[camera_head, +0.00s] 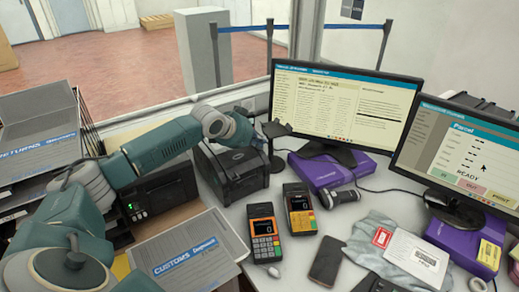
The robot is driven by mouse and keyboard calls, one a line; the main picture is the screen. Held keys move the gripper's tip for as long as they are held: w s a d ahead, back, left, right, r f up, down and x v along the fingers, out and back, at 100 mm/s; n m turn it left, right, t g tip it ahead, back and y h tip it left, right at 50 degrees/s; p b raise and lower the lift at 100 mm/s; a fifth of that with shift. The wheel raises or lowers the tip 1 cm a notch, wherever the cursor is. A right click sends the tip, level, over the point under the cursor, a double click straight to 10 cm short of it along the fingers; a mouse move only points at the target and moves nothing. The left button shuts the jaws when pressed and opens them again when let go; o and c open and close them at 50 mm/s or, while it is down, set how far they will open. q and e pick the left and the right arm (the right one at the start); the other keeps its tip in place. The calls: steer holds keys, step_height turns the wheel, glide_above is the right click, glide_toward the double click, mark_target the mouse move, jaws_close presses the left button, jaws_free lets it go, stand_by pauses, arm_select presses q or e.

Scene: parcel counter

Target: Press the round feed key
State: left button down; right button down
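A black label printer (238,172) stands on the counter at the left of centre. A round feed key cannot be made out on it at this size. My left arm comes in from the left and passes over the left part of the counter. My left gripper (272,134) is above and behind the printer's right rear side, in front of the left monitor's lower left edge. Its dark fingers are small and blend with the dark things behind, so their opening is unclear. No held object shows. My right gripper is not in view.
Two card terminals (265,232) (299,209) stand in front of the printer. A phone (326,260), a purple box (325,170), parcels (416,257) and two monitors (343,104) (462,156) crowd the right. A customs binder (190,252) and a black device (158,197) lie left.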

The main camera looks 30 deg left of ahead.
arm_select(q)
steer(key=shift+f, duration=0.1)
stand_by(0.4)
steer(key=shift+a+f, duration=0.15)
steer(key=shift+f, duration=0.2)
steer(key=shift+f, duration=0.15)
stand_by(0.3)
steer(key=shift+r+p, duration=0.65)
steer(key=shift+p, duration=0.5)
step_height(320, 180, up, 6)
steer(key=d+p, duration=0.2)
steer(key=p, duration=0.4)
steer(key=shift+s+f, duration=0.15)
steer(key=shift+s, duration=0.2)
